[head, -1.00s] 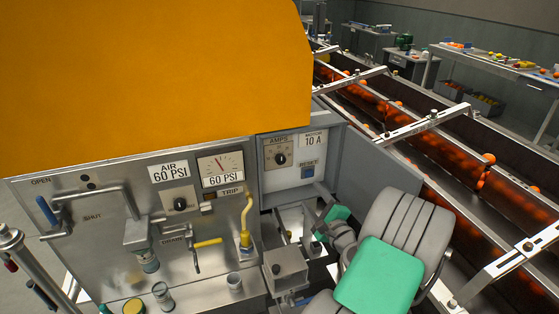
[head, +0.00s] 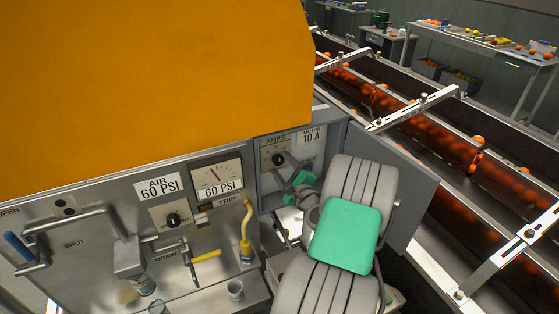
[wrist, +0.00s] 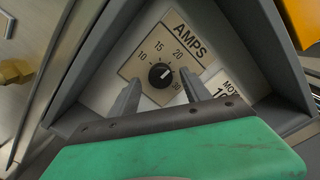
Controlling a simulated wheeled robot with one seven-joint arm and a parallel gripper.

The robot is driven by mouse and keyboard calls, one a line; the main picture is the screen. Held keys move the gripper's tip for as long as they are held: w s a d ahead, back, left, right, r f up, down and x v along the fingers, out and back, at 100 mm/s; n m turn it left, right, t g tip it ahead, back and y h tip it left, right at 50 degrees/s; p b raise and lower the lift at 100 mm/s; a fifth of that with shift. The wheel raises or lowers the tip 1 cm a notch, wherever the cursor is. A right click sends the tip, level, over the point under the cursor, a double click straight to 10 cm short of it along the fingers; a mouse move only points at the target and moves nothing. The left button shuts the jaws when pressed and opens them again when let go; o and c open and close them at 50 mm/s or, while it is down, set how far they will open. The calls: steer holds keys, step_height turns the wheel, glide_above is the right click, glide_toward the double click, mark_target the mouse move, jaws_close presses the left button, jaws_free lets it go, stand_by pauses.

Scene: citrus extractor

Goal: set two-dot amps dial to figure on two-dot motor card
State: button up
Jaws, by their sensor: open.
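The amps dial (wrist: 161,75) is a black round knob with a white mark on a plate numbered from 10 to 30. The mark seems to face the right-hand, higher side; its exact figure is unclear. In the head view the dial (head: 279,158) sits in a grey recess. The motor card (head: 311,137) beside it reads 10 A; its edge shows in the wrist view (wrist: 229,97). Dots on either are too small to tell. My gripper (wrist: 162,90) is open and empty, its fingers left and right of the knob, apparently short of touching it.
Grey recess walls (wrist: 260,45) and a grey side panel (head: 395,185) flank the dial closely. A conveyor with oranges (head: 430,130) lies to the right.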

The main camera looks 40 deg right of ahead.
steer(key=shift+x, duration=0.85)
steer(key=shift+c, duration=0.4)
jaws_close()
